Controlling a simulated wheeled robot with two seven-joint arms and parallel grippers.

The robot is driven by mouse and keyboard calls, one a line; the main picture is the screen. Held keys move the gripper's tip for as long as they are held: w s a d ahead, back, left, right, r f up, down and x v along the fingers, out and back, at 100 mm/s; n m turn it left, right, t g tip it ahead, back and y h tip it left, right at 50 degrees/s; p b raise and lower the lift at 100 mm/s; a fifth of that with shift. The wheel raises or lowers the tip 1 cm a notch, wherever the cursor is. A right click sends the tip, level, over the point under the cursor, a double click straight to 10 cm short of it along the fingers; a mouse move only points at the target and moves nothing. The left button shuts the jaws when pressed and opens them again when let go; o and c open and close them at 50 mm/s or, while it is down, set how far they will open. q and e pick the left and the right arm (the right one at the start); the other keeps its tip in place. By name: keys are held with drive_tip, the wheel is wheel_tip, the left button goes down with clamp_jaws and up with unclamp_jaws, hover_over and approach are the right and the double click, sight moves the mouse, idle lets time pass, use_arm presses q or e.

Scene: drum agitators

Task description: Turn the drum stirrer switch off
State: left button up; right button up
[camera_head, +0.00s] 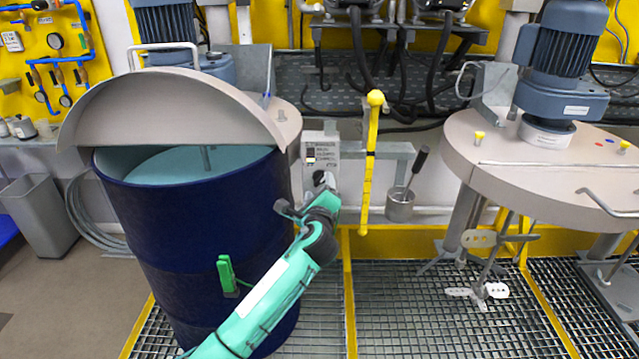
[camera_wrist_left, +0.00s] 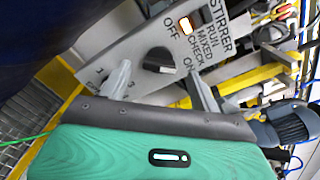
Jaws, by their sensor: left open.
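The stirrer switch panel (camera_head: 320,152) is a light grey box on the post to the right of the blue drum (camera_head: 200,220). In the left wrist view the panel (camera_wrist_left: 140,50) carries a black rotary knob (camera_wrist_left: 161,60) between the OFF and ON labels, and a lit orange lamp (camera_wrist_left: 187,25). My right gripper is not in view.
A half-round lid (camera_head: 175,108) stands raised over the drum. A yellow vertical bar (camera_head: 370,160) and a small metal cup with a dark handle (camera_head: 400,205) are right of the panel. A second agitator lid with a motor (camera_head: 562,60) stands at right.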

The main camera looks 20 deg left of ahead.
sight(320, 179)
use_arm(q)
drive_tip(key=shift+x, duration=1.15)
drive_tip(key=c, duration=1)
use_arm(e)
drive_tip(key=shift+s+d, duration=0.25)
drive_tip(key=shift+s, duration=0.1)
